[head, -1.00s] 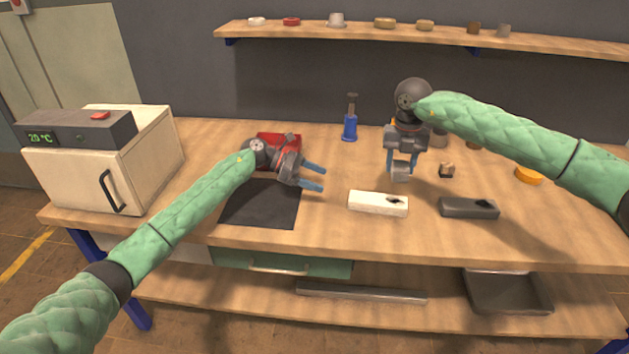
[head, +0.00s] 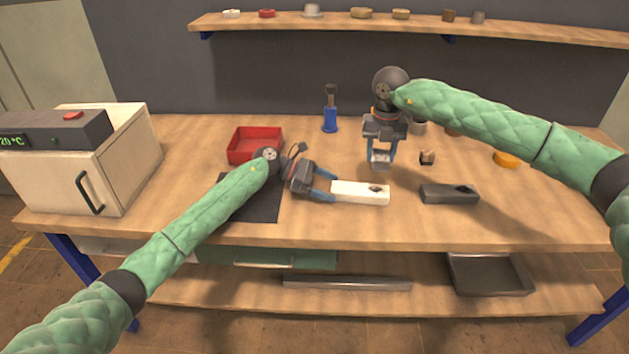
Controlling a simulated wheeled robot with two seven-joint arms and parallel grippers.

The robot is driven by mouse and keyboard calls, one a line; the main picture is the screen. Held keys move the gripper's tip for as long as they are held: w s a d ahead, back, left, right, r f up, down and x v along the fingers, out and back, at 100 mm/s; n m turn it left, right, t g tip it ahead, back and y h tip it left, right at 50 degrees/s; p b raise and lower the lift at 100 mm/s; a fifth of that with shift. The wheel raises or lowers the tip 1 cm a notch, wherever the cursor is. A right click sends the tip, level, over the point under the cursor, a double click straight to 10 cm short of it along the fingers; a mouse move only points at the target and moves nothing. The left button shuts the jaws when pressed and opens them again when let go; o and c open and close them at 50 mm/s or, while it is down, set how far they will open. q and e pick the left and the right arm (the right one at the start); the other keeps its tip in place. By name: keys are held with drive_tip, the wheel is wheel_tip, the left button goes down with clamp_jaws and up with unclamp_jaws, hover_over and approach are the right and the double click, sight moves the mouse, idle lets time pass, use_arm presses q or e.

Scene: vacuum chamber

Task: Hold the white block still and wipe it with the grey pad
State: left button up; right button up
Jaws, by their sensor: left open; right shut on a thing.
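The white block (head: 355,193) lies on the workbench with a dark patch on its top near its right end. My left gripper (head: 332,187) is open at the block's left end, one finger towards the back and one towards the front. I cannot tell whether the fingers touch it. My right gripper (head: 381,155) points down behind the block, shut on the light grey pad (head: 380,160). The pad is apart from the block.
A dark grey block (head: 449,195) with a black patch lies right of the white one. A small brown-topped piece (head: 427,158) and a blue bottle (head: 330,118) stand behind. A red tray (head: 240,147) and black mat (head: 262,210) are on the left.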

use_arm(q)
drive_tip(key=shift+x, duration=1.05)
drive_tip(key=c, duration=1.3)
